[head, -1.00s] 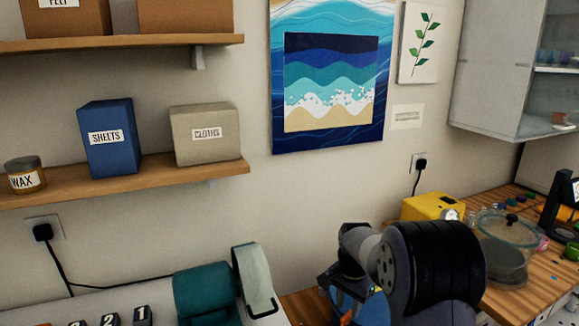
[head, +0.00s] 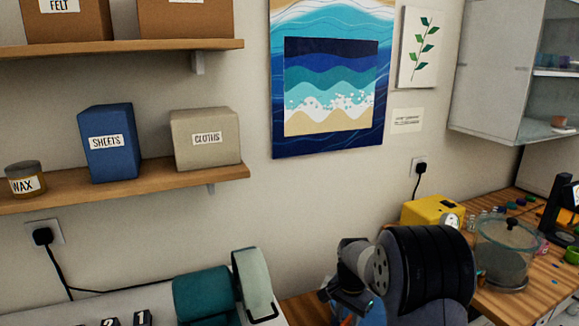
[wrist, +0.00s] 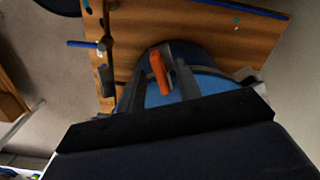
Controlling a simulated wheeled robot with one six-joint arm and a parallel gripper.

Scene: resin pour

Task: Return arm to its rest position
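My arm reaches up at the lower right of the head view, its dark upper joint in front of the wooden bench. In the wrist view my gripper (wrist: 158,88) shows two dark fingers standing apart. An orange piece (wrist: 158,74) appears in the gap between them, narrower than the gap, with space on each side. I cannot tell how far beyond the fingers it lies. Below is a rounded blue surface (wrist: 208,88), partly hidden by the fingers; a sliver of blue also shows under my arm in the head view.
The bench (head: 520,300) at right holds a yellow box (head: 433,210), a lidded clear pot (head: 502,262) and small coloured items. Shelves with boxes (head: 109,145) and a wall picture (head: 330,80) are behind. A blue rod (wrist: 86,44) shows in the wrist view.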

